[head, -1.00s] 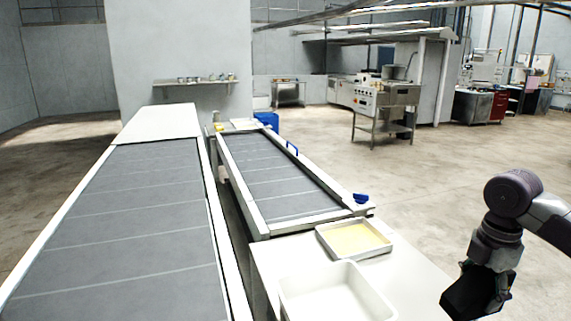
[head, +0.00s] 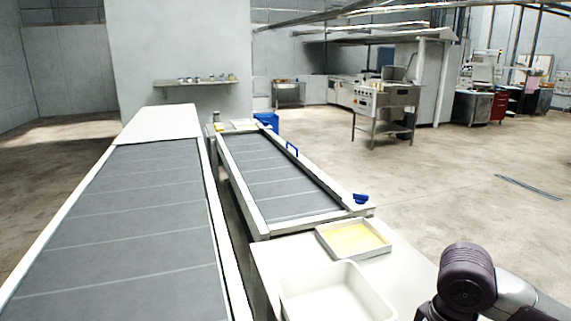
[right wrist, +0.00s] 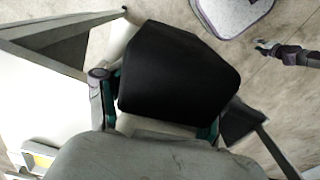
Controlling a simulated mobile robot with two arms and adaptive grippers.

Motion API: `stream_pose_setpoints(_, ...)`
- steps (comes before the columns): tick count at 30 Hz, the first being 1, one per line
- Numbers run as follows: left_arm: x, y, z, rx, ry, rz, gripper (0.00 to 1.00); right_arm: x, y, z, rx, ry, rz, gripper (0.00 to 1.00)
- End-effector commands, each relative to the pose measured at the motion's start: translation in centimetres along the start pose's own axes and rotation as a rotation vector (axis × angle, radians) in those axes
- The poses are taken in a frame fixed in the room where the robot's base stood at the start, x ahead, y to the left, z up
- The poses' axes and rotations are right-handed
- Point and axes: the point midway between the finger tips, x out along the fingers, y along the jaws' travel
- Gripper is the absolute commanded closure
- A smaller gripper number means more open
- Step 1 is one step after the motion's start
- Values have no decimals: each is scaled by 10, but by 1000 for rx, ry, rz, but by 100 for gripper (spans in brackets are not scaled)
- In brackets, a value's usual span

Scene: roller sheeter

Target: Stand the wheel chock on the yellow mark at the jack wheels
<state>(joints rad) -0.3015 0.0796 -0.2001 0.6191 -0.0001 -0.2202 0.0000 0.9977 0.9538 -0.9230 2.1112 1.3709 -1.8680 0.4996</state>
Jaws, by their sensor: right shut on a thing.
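The wheel chock (right wrist: 180,70), a black block with angled faces, fills the middle of the right wrist view. My right gripper (right wrist: 162,108) is shut on it, one finger at each side. In the head view only my right arm's joints show at the bottom right; gripper and chock are below the frame. In the right wrist view what looks like my left gripper (right wrist: 264,47) shows small at the upper right, away from the chock; its jaw state is unclear. I see neither the yellow mark nor the jack wheels.
A long belt conveyor (head: 130,220) runs along the left, beside a shorter belt section (head: 275,175). A white bin (head: 335,295) and a shallow tray with yellow contents (head: 354,238) stand on the white table. Grey bars (head: 528,187) lie on the otherwise open floor at right.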

Motion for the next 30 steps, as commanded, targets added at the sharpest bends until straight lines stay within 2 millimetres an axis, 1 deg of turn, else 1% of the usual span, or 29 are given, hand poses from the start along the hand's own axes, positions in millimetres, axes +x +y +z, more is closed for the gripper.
stream_pose_setpoints(1,0,0,0,0,0,0,60,5,-12,2,66,0,-3,100)
stream_pose_setpoints(3,0,0,0,0,0,0,60,11,-25,3,169,0,-3,100)
stream_pose_setpoints(9,0,-1,-1,0,2,-1,60,24,-54,8,408,0,-2,100)
stream_pose_setpoints(13,0,-1,-1,0,2,-1,60,31,-68,10,528,0,-2,100)
stream_pose_setpoints(15,0,-1,-2,0,2,-1,60,28,-64,8,521,7,6,100)
stream_pose_setpoints(23,0,-1,-2,0,3,-1,60,29,-64,8,521,3,2,100)
stream_pose_setpoints(28,0,-1,-2,0,3,-1,60,31,-65,9,522,-1,-2,100)
stream_pose_setpoints(30,0,-1,-2,0,3,-1,60,35,-65,10,523,-3,-3,100)
